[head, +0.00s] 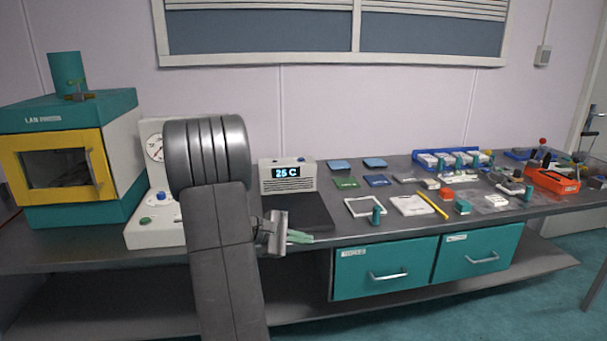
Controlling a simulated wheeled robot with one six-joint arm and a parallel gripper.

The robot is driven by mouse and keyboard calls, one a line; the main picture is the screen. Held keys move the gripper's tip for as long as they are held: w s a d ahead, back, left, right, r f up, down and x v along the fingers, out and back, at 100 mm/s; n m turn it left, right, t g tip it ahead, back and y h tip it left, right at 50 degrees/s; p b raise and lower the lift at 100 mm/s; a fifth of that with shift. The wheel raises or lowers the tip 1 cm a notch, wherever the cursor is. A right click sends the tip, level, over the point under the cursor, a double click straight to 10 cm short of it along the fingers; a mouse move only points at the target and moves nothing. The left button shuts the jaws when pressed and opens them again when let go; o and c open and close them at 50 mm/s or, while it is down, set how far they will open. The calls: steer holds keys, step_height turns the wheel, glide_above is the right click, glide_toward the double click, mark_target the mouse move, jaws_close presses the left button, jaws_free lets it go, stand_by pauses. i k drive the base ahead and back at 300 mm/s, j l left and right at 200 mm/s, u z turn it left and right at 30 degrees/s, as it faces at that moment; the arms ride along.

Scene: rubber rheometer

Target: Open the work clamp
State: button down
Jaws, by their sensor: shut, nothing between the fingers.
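My gripper (301,238) reaches out from behind my arm, at the front edge of the bench near the middle of the head view. Its pale green fingers are together, with nothing seen between them. They point right, in front of the dark flat plate beside the display box. I cannot make out the work clamp for certain. Small fixtures crowd the right end of the bench, one with a red knob (543,141), too small to tell apart. My arm hides part of the bench and the gauge unit behind it.
A teal and yellow oven (70,165) stands at the left, beside a white gauge unit (152,232). A display box (288,185) reads 25 C. Pads, a yellow pencil (432,205), a blue tray (418,156) and an orange tray (553,184) lie rightward. Teal drawers (385,266) are shut below.

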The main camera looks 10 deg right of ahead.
mark_target(487, 152)
steer(key=i+l, duration=0.2)
steer(key=l, duration=0.5)
steer(key=i+l+u, duration=0.15)
steer(key=l, duration=0.55)
steer(key=i+l, duration=0.15)
steer(key=l, duration=0.55)
steer(key=i+l+u, duration=0.1)
steer(key=l, duration=0.65)
steer(key=i+l, duration=0.15)
steer(key=l, duration=0.6)
steer(key=i+l+u, duration=0.15)
steer(key=l, duration=1.3)
steer(key=i+l, duration=0.25)
steer(key=l+u, duration=0.05)
steer(key=l, duration=0.05)
